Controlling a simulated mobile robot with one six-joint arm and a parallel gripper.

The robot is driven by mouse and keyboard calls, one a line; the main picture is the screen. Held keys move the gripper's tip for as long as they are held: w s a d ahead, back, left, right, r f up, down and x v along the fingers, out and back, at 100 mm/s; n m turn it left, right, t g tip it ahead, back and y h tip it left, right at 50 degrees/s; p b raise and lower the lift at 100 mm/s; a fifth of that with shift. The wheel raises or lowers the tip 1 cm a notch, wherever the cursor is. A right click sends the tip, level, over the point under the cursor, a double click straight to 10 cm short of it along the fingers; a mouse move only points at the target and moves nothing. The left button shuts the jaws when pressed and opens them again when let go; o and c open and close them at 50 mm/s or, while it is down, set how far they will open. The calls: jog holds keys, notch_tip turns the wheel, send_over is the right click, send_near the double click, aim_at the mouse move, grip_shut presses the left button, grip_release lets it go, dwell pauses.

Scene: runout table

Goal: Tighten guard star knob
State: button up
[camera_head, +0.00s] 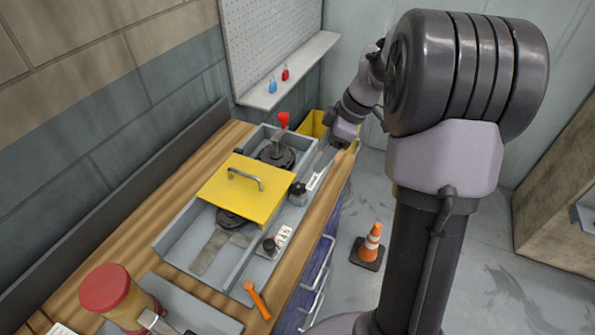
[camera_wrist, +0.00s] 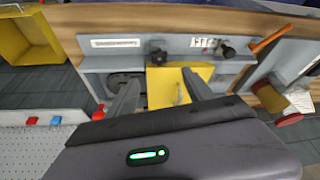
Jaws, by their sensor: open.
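The yellow guard (camera_head: 243,190) with a metal handle lies over the middle of a grey runout trough. A black knob, seemingly the star knob (camera_head: 298,188), stands on a grey block at the guard's right edge. In the wrist view the knob (camera_wrist: 158,54) sits above the yellow guard (camera_wrist: 178,88). My gripper (camera_wrist: 161,80) is open and empty, its two fingers spread, with the knob beyond and between them, apart from both. In the head view my gripper's fingers are small and partly hidden by my wrist.
A second black knob (camera_head: 270,245) sits near a white label on the trough's front. A red-topped lever (camera_head: 283,122) stands behind the guard. A traffic cone (camera_head: 371,243) stands on the floor.

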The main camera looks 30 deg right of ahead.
aim_at(300, 187)
jog(key=b+x, duration=0.3)
jog(key=x, duration=1)
jog(key=shift+f+b, duration=0.25)
jog(key=shift+b, duration=0.05)
grip_shut()
